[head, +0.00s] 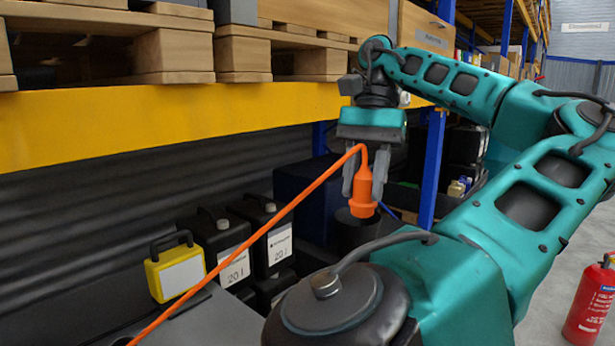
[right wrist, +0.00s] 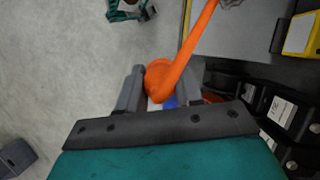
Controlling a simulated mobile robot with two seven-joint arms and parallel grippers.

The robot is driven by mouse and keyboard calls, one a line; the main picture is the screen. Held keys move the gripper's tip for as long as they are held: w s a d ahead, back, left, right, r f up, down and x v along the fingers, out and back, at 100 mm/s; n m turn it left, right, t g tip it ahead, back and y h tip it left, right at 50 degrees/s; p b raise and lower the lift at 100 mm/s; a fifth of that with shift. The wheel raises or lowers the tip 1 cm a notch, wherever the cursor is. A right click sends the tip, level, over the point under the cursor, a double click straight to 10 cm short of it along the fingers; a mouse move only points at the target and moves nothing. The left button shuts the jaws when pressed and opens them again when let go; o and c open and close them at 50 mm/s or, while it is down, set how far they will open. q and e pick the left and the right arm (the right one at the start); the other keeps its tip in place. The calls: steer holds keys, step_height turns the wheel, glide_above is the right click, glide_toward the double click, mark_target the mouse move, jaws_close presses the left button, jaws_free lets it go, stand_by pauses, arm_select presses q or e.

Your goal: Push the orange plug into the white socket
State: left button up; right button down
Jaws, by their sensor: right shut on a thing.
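The orange plug (head: 363,192) hangs upright between the grey fingers of my right gripper (head: 362,190), its wide end down. My right gripper is shut on it. An orange cable (head: 265,228) leaves the top of the plug and runs down to the lower left. I cannot make out the white socket in either view. My left gripper is not clearly seen.
A dark open-topped container (head: 356,234) stands below and behind the plug. A yellow case (head: 180,272) and black canisters (head: 280,245) stand to the left. A yellow shelf beam (head: 200,122) with pallets lies behind. A red extinguisher (head: 590,302) stands at lower right.

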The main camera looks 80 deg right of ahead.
steer(key=s+d+r+p, duration=0.1)
steer(key=s+d+p, duration=0.3)
steer(key=d, duration=0.3)
steer(key=s+d+r+p, duration=0.1)
steer(key=s+d+p, duration=0.3)
steer(key=d, duration=0.3)
steer(key=shift+d+p, duration=0.3)
steer(key=shift+p, duration=0.2)
stand_by(0.7)
steer(key=shift+r, duration=0.1)
